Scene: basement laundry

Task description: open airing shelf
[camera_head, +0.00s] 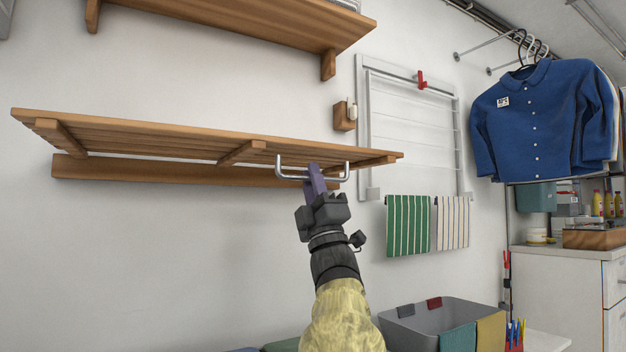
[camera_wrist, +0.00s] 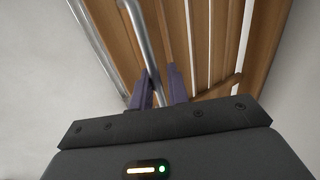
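The airing shelf (camera_head: 180,137) is a wooden slatted panel on the wall. It stands out from the wall above a wooden rail (camera_head: 150,172), and its slatted underside shows. A U-shaped metal handle (camera_head: 283,170) hangs at its front edge towards the right. My gripper (camera_head: 316,178) is at the handle, with its purple fingers up at the bar. In the wrist view, the fingers (camera_wrist: 160,85) stand apart with the metal bar (camera_wrist: 143,40) running down between them, close to the left finger. A gap shows beside the right finger, so the gripper looks open around the bar.
A second wooden shelf (camera_head: 250,25) is above. A white wall rack (camera_head: 415,135) with a red clip and striped towels (camera_head: 408,225) is to the right. Blue shirts (camera_head: 540,120) hang further right. A grey basket (camera_head: 430,322) stands below. The wall at lower left is clear.

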